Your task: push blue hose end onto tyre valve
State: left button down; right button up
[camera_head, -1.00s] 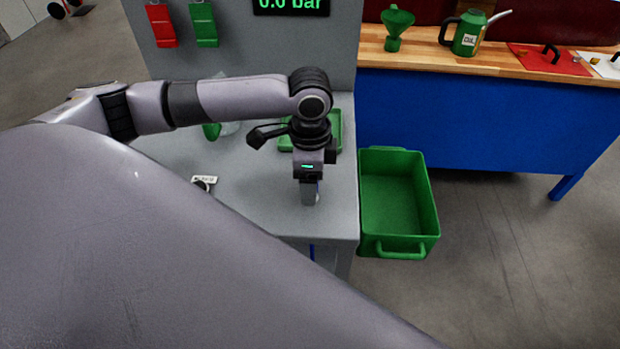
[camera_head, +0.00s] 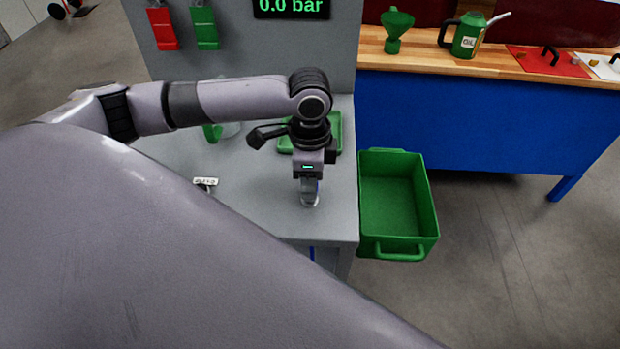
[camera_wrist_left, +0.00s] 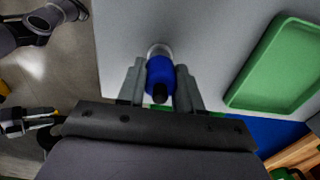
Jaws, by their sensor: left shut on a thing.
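My left gripper (camera_head: 310,197) points down over the grey table, near its front right corner. In the left wrist view its two fingers (camera_wrist_left: 160,88) are shut on the blue hose end (camera_wrist_left: 160,72), one on each side. A pale round piece (camera_wrist_left: 159,49) shows at the far end of the blue hose end. I cannot tell whether this is the tyre valve, or whether the two are joined. A dark part of my own body, possibly my right gripper (camera_wrist_left: 28,120), shows at the left of the wrist view, its jaws unclear.
The grey table (camera_head: 245,190) carries a green tray (camera_wrist_left: 275,65) behind the gripper and a small white label (camera_head: 205,181). A green bin (camera_head: 427,195) stands right of the table. The display (camera_head: 291,6) reads 0.0 bar.

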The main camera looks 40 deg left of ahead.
pick_arm(q)
jog(key=shift+r, duration=0.25)
jog(key=shift+r+p, duration=0.3)
jog(key=shift+r, duration=1.2)
